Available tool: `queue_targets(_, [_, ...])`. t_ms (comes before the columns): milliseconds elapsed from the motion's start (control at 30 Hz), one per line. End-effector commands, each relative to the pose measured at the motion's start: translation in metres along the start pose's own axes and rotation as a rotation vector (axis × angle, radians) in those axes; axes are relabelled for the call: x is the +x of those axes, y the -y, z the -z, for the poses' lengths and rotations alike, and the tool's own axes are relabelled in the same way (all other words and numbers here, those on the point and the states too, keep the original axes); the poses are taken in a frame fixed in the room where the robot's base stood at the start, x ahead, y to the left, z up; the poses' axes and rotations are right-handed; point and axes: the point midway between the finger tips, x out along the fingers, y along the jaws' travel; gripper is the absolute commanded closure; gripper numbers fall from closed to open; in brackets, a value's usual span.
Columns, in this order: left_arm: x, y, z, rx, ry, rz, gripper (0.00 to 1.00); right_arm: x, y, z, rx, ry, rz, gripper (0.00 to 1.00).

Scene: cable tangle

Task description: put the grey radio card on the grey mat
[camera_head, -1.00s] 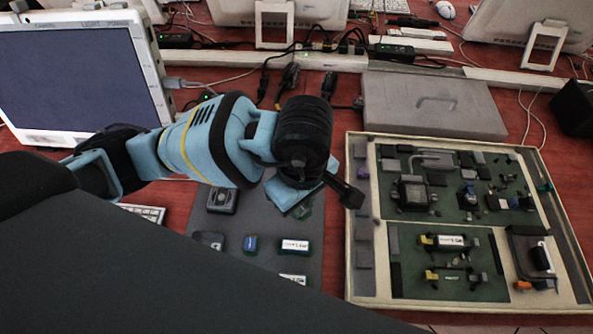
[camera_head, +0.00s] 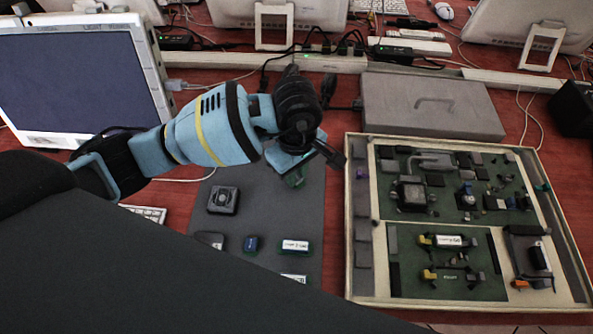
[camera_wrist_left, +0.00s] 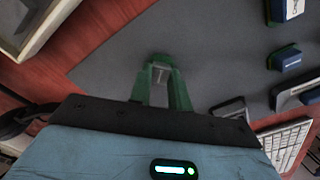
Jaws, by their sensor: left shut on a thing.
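The dark grey mat (camera_head: 275,205) lies on the table, left of the shallow parts tray; it also fills much of the left wrist view (camera_wrist_left: 220,45). My left gripper (camera_head: 296,178) is over the mat's far part, pointing down. In the left wrist view its green fingers (camera_wrist_left: 160,78) are shut on a small grey piece (camera_wrist_left: 160,74), which looks like the grey radio card. Most of that piece is hidden by the fingers. I cannot tell whether it touches the mat. My right gripper is not in view.
A black square module (camera_head: 222,200), a blue module (camera_head: 251,244) and a white-labelled module (camera_head: 295,246) lie on the mat. The cream-rimmed tray (camera_head: 349,215) with boards stands to the right. A grey closed case (camera_head: 432,105) is behind it. A monitor (camera_head: 80,80) stands at left.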

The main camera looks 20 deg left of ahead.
Motion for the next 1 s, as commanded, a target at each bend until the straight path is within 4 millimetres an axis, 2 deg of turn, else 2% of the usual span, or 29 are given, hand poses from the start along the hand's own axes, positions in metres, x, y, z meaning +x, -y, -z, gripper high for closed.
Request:
queue_targets(433, [0.0094,-0.0001,0.0,0.0,0.0,-0.001,1.0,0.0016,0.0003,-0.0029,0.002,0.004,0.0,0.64])
queue_targets(467, [0.009,-0.0002,-0.0001,0.0,0.0,-0.001,0.79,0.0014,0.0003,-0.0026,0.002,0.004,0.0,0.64])
queue_targets(600, [0.0083,-0.0002,0.0,0.0,0.0,-0.002,0.6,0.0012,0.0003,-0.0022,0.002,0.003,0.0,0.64])
queue_targets(867, [0.0081,-0.0002,0.0,0.0,0.0,-0.002,0.59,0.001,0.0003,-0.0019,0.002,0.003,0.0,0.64])
queue_targets(1000, [0.0013,-0.0007,0.0001,0.0,-0.001,-0.004,0.59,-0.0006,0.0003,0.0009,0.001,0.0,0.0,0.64])
